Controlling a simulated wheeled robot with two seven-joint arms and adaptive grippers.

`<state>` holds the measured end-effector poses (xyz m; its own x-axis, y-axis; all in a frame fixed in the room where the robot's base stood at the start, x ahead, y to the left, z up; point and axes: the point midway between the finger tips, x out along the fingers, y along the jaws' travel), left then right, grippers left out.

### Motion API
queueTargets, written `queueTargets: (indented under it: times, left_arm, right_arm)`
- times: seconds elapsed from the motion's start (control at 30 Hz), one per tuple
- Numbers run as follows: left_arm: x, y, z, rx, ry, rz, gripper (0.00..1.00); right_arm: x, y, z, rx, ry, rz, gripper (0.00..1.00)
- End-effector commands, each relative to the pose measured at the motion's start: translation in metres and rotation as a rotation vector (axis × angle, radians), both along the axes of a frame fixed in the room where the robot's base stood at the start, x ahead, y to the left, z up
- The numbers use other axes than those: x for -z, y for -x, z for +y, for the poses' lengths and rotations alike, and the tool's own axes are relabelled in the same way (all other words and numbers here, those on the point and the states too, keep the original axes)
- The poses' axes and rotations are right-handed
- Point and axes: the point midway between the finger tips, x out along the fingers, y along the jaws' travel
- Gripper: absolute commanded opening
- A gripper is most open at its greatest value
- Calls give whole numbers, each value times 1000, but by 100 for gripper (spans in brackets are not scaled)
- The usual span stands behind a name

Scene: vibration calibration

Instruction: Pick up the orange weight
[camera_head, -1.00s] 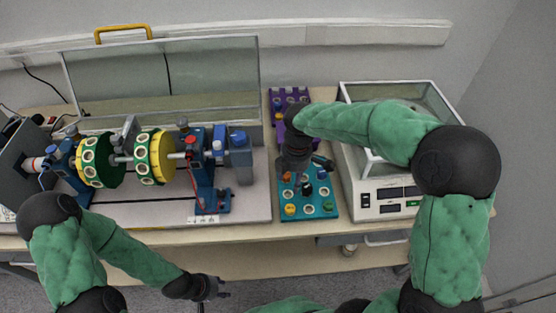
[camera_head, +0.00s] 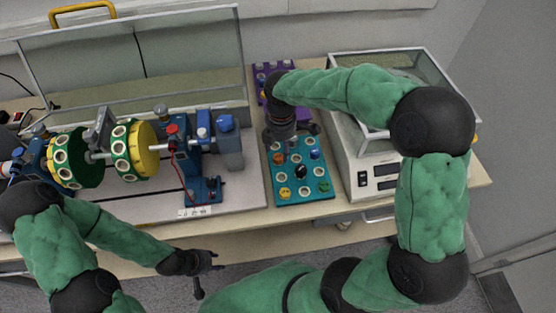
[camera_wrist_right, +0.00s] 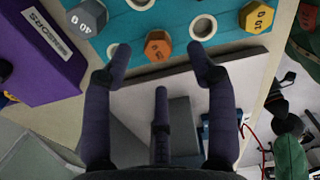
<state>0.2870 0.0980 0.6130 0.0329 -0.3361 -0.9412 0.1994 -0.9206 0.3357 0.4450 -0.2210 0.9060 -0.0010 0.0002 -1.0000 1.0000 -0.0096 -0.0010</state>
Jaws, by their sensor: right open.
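The orange weight (camera_wrist_right: 157,46) is a small hexagonal piece at the edge of the teal tray in the right wrist view. In the head view the orange weight (camera_head: 278,158) stands in the tray's left part. My right gripper (camera_wrist_right: 158,58) is open, its two front fingertips on either side of the orange weight's near side, with nothing gripped. In the head view my right gripper (camera_head: 284,146) is over the tray, partly covering it. My left gripper (camera_head: 212,262) is low in front of the table, away from the weights; its jaw state is unclear.
The teal tray (camera_head: 298,199) also holds a yellow weight (camera_head: 285,193) and several others. A grey weight (camera_wrist_right: 88,17) is close to the orange one. A purple sensors box (camera_wrist_right: 40,55) is beside the tray. A glass-cased scale (camera_head: 385,178) stands right, a rotor rig (camera_head: 137,150) left.

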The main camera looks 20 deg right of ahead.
Motion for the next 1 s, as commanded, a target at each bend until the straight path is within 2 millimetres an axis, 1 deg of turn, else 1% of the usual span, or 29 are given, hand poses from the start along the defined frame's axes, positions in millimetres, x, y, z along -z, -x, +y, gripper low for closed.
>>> queueTargets:
  times: [0.17,0.3,0.4,0.5,0.7,0.77,0.8,0.87,0.9,1.0]
  left_arm:
    - [10,0,0,0,0,-1,40]
    - [22,0,0,0,0,-1,40]
    - [28,0,0,0,0,-1,40]
    - [30,0,0,0,0,-1,40]
    - [28,0,0,0,0,-1,40]
    - [28,0,0,0,0,-1,40]
    - [28,0,0,0,0,-1,40]
    - [28,0,0,0,0,-1,40]
    - [28,0,0,0,0,-1,40]
    - [28,0,0,0,0,-1,40]
  right_arm:
    - [15,-3,0,0,0,0,58]
    - [34,-6,0,-1,0,1,58]
    - [47,-6,-1,-1,1,1,58]
    - [52,-6,-1,-1,1,0,58]
    - [50,-6,-1,0,0,-1,58]
    - [50,-6,-1,0,0,-1,41]
    - [50,-6,-1,0,0,-1,30]
    - [50,-6,-1,0,0,-1,13]
    - [50,-6,-1,0,0,-1,10]
    - [50,-6,-1,0,1,0,10]
